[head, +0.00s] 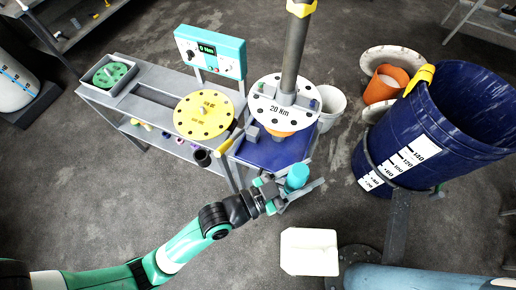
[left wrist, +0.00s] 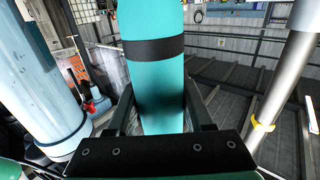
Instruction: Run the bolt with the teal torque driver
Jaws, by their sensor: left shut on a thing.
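My left gripper (head: 284,192) comes in from the lower left in the head view. It is shut on the teal torque driver (head: 297,175), whose rounded teal end points up. In the left wrist view the driver (left wrist: 158,75) is a teal cylinder with a black band, standing between the two fingers. The driver is just in front of the blue stand (head: 275,152), below the white disc marked 20 Nm (head: 283,108). Small pegs sit on that disc; I cannot tell which is the bolt. My right gripper is not in view.
A grey bench (head: 146,93) holds a yellow disc (head: 203,122), a green disc in a tray, and a teal display box (head: 210,50). A grey column (head: 296,50) rises through the white disc. A blue barrel (head: 440,125) and an orange bucket (head: 384,87) stand right.

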